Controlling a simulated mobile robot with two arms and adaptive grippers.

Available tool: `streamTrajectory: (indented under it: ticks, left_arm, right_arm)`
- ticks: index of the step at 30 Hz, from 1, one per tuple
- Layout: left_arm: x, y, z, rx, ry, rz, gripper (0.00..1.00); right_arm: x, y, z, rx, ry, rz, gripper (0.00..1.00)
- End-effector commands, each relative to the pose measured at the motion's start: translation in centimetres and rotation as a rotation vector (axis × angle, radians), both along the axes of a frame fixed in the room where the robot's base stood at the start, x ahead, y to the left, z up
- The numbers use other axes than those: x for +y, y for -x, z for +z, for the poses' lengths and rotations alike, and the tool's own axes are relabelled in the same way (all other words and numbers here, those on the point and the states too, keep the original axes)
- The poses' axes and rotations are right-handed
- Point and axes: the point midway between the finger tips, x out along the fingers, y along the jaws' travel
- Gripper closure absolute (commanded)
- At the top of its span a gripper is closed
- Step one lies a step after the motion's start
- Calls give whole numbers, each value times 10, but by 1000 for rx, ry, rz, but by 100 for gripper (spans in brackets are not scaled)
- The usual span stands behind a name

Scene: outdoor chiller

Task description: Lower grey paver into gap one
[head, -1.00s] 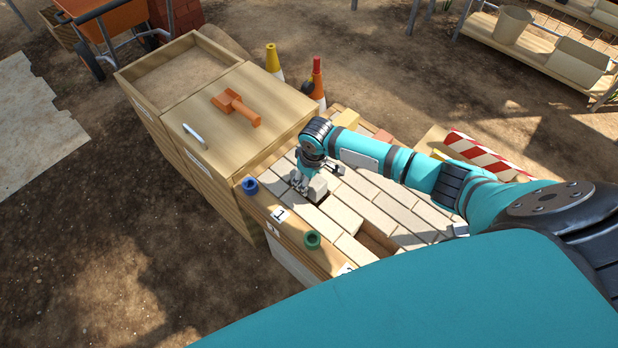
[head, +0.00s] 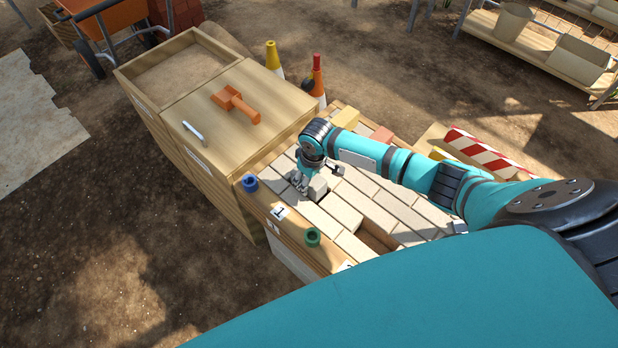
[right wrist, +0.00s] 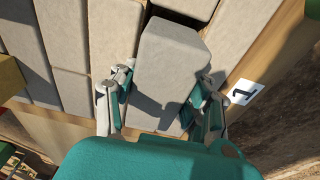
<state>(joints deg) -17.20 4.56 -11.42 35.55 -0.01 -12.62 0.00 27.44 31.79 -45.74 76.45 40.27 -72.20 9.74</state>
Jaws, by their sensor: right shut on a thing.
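The grey paver (head: 318,188) is a light block at the left end of the paved bench top in the head view. My right gripper (head: 308,186) is shut on it. In the right wrist view the grey paver (right wrist: 165,72) sits between the two fingers of my right gripper (right wrist: 160,110), one on each side. A dark strip of gap one (right wrist: 178,14) shows past the paver's far end; the paver hides the rest. How deep the paver sits cannot be told. The label "1" (right wrist: 243,91) is on the wooden edge beside it. My left gripper is not in view.
Laid pavers (head: 398,205) surround the spot. Another open gap (head: 376,238) lies nearer me. A blue ring (head: 250,184) and a green ring (head: 312,237) stand on the wooden edge. A wooden cabinet (head: 240,135) with an orange tool (head: 236,104) adjoins the bench.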

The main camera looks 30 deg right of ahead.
Motion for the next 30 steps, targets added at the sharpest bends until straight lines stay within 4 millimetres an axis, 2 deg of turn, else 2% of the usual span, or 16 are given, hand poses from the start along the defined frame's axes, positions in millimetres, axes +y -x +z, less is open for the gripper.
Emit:
streamTrajectory:
  ticks: [11, 12, 18, 30]
  left_arm:
    - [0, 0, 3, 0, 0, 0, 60]
    - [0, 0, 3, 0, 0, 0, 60]
    - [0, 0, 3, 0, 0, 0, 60]
    - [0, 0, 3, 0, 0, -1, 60]
  right_arm:
    - [0, -1, 2, -4, -1, 0, 100]
    - [0, -1, 2, -4, -1, 0, 52]
    - [0, -1, 2, -2, -1, 0, 26]
    - [0, 1, 0, 2, 1, 0, 30]
